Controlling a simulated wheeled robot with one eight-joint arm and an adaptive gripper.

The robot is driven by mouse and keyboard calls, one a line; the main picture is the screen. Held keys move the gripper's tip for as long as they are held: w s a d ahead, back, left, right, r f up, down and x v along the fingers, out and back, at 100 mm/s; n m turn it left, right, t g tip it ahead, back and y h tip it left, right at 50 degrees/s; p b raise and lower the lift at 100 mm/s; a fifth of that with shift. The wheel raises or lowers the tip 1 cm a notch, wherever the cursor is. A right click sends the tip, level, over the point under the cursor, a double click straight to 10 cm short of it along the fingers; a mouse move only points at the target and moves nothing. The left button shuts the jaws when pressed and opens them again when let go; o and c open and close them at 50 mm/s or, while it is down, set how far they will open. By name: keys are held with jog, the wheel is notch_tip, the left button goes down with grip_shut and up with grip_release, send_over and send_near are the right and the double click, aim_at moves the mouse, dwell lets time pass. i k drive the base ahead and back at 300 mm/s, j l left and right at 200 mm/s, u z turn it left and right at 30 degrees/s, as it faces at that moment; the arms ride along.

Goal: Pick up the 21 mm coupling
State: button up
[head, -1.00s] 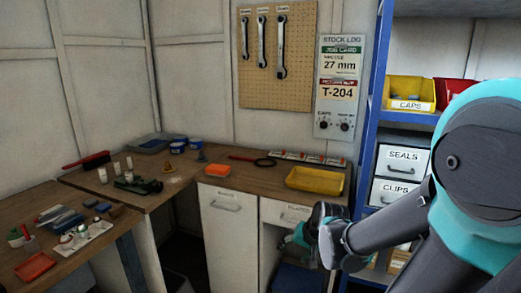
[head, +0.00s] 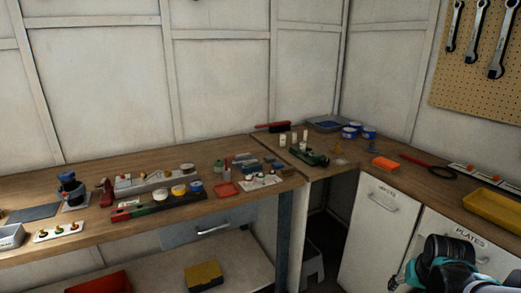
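I cannot tell which part is the 21 mm coupling; the parts on the benches are too small to read. A white strip (head: 41,237) with several small coloured, knob-like parts lies at the left front of the long bench (head: 130,228). Another white tray (head: 249,185) with small round parts lies near that bench's right end. My gripper (head: 403,280) is at the bottom right, partly hidden by my dark wrist and cut by the frame edge. It is in front of the cabinets, apart from the bench parts. Its fingers do not show clearly.
A red bin (head: 98,284) and yellow box (head: 203,275) sit below.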

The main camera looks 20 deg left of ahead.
aim_at(302, 145)
jog(key=u, duration=0.7)
